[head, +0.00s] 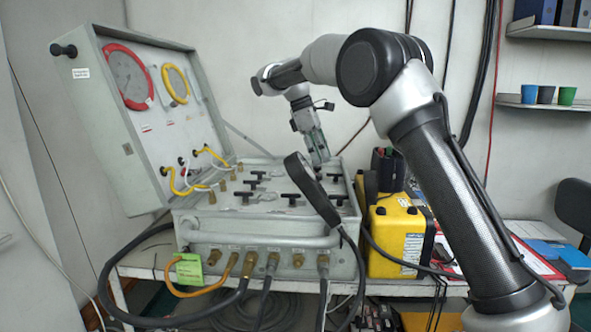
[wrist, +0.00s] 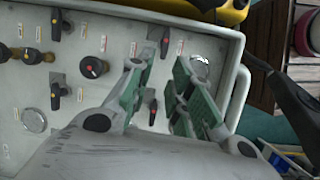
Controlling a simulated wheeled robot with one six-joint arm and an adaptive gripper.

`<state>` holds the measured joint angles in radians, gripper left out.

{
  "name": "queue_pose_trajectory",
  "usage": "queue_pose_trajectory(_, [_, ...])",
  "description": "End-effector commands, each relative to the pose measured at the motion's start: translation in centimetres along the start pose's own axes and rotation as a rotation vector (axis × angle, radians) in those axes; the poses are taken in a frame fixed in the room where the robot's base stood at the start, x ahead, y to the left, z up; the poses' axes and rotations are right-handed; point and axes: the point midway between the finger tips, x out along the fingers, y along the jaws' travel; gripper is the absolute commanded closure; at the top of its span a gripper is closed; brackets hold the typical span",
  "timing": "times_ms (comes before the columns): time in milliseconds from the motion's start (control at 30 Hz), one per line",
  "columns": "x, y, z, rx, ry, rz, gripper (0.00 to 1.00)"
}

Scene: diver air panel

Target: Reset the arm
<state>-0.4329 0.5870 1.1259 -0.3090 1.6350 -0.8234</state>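The diver air panel (head: 255,205) is a grey case on a bench, its lid (head: 110,120) raised at the left. Its top face carries black valve handles and brass fittings; it also shows in the wrist view (wrist: 110,120). My gripper (head: 318,155) points down over the right rear of the panel. In the wrist view my gripper (wrist: 160,68) has its two green-padded fingers apart, with nothing held between them. Whether the fingertips touch the panel cannot be told.
A black paddle-shaped object (head: 311,190) stands up at the panel's front right. A yellow case (head: 397,235) is right of the panel. Hoses hang at the front. Shelves with cups (head: 546,95) are at the upper right. Open air lies above the panel.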

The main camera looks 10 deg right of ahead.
Motion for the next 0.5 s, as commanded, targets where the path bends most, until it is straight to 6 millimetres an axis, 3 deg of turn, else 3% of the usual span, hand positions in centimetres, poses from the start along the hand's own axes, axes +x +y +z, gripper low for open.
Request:
queue_pose_trajectory(100, [3.1,-0.4,-1.9,0.126,0.033,-0.011,0.79])
queue_pose_trajectory(200, [5.7,-2.4,-2.1,0.237,0.061,-0.038,0.79])
queue_pose_trajectory(367, [7.2,-6.2,1.5,0.437,0.130,-0.073,0.79])
queue_pose_trajectory(500, [8.1,-10.3,6.2,0.621,0.200,-0.103,0.79])
